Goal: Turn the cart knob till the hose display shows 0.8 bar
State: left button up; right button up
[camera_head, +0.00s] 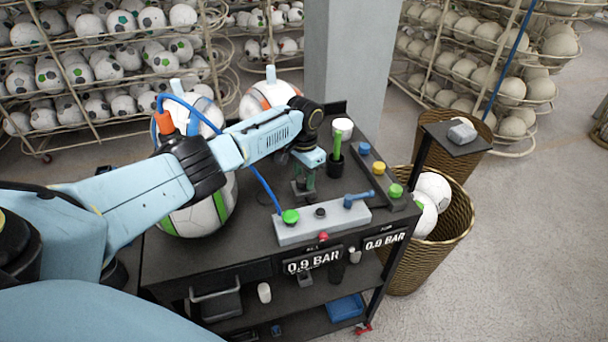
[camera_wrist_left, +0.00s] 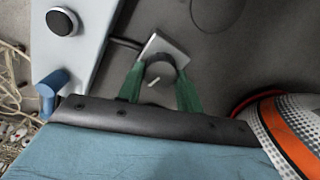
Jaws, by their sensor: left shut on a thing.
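The cart knob (camera_wrist_left: 160,72) is a dark round knob with a white mark, on a light grey square base in the left wrist view. My left gripper (camera_head: 305,186) reaches down to the cart top, and its green fingers (camera_wrist_left: 160,92) are shut on the knob's two sides. In the head view the knob is mostly hidden by the gripper. Two black displays on the cart front both read 0.9 BAR, one at left (camera_head: 313,262) and one at right (camera_head: 384,240). Their small labels are too small to read. My right gripper is not in view.
The black cart (camera_head: 215,258) carries a grey panel (camera_head: 325,224) with a green button and blue lever, just in front of the gripper. Balls (camera_head: 205,212) stand at the cart's left and back. A blue hose (camera_head: 265,185) runs to the panel. Wicker baskets (camera_head: 440,252) stand at right.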

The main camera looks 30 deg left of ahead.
aim_at(304, 178)
pick_arm(q)
jog(key=o, duration=1)
notch_tip(304, 178, up, 14)
jog(key=shift+f+b, duration=0.25)
jog(key=shift+b, duration=0.3)
jog(key=shift+f, duration=0.1)
